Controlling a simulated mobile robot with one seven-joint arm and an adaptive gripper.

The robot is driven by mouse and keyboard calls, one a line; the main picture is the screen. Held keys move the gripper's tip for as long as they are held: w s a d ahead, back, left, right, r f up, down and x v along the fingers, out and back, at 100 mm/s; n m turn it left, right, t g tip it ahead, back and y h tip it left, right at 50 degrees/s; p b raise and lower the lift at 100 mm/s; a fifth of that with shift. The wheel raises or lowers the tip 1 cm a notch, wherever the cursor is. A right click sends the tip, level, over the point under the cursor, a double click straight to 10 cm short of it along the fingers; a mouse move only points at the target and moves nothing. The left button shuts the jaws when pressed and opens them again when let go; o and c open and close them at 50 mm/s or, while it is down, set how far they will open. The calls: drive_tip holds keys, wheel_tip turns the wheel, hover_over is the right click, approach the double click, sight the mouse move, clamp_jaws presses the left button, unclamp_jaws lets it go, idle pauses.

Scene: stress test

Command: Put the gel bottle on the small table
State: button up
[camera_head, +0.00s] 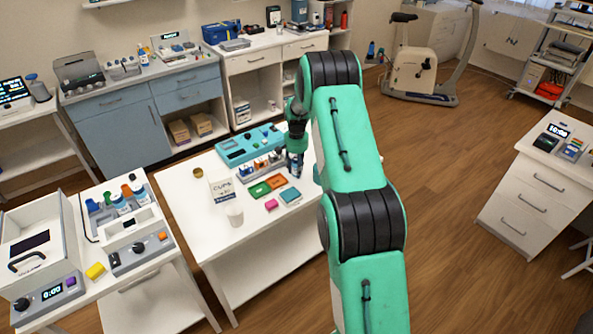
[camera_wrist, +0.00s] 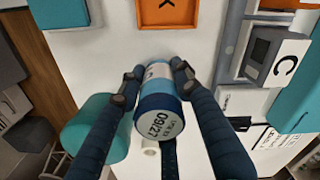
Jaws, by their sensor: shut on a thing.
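A blue and white bottle (camera_wrist: 160,100), with a dark blue band and the printed end "09/27", is between the fingers of my gripper (camera_wrist: 156,78) in the wrist view. I cannot read the word gel on it. My gripper is shut on it. In the head view my gripper (camera_head: 296,160) is over the right part of a white table (camera_head: 190,222), beside a grey rack of small bottles (camera_head: 257,168). The bottle is mostly hidden there, and I cannot tell whether it touches the table. Which table is the small one is unclear.
The white table also bears a teal tray (camera_head: 238,149), green (camera_head: 260,190) and orange (camera_head: 277,182) trays, a teal block (camera_head: 290,196), a pink block (camera_head: 271,204), a white cup (camera_head: 235,215) and a cups sign (camera_head: 222,190). Its front left is clear. A drawer cabinet (camera_head: 540,190) stands right.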

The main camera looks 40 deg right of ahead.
sight(296, 158)
drive_tip(key=shift+f, duration=0.1)
drive_tip(key=o, duration=1.2)
drive_tip(key=shift+o, duration=0.2)
wheel_tip(296, 158, up, 12)
drive_tip(key=p, duration=0.2)
drive_tip(key=shift+p, duration=0.3)
drive_tip(key=shift+a+r, duration=0.1)
drive_tip(key=shift+r, duration=0.1)
